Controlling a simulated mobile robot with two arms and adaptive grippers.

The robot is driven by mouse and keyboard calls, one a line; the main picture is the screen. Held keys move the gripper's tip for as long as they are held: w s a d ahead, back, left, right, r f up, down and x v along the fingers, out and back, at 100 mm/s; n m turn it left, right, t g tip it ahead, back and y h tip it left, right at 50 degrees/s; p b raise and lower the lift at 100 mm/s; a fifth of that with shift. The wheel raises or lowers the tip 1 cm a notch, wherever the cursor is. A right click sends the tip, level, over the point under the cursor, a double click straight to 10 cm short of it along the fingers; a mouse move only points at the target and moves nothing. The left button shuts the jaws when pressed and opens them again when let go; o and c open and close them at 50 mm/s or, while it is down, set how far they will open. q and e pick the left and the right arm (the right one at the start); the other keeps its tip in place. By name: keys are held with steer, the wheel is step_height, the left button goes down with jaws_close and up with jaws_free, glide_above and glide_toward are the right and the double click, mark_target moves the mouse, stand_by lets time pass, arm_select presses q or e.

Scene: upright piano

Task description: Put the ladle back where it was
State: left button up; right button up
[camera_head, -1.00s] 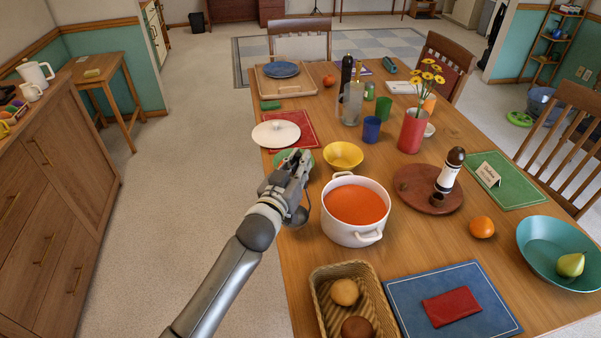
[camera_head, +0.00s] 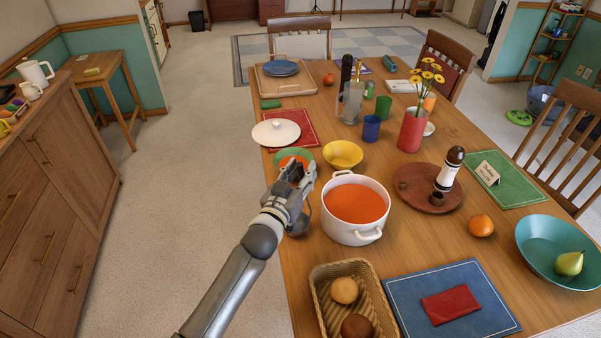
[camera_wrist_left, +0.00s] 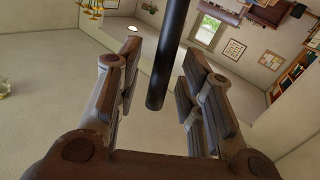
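My left gripper (camera_head: 298,170) is over the table's left side, between the green bowl and the white pot (camera_head: 356,208) of orange soup. In the left wrist view its fingers (camera_wrist_left: 163,95) stand apart. A dark rod (camera_wrist_left: 172,50), which looks like the ladle's handle, ends between them with a gap visible on each side. The green bowl (camera_head: 294,153) holds something orange and is partly hidden behind my gripper. My right gripper is not in view.
A yellow bowl (camera_head: 343,154) stands behind the pot. A wooden round board (camera_head: 428,190) with a pepper mill is right of the pot. A bread basket (camera_head: 352,300) is in front. A red vase (camera_head: 412,130) holds flowers.

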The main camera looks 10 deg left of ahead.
arm_select(q)
steer(key=shift+r, duration=0.1)
steer(key=s+a+b, duration=0.1)
steer(key=s+a, duration=0.1)
steer(key=s, duration=1)
steer(key=shift+a, duration=0.2)
steer(key=shift+w, duration=0.1)
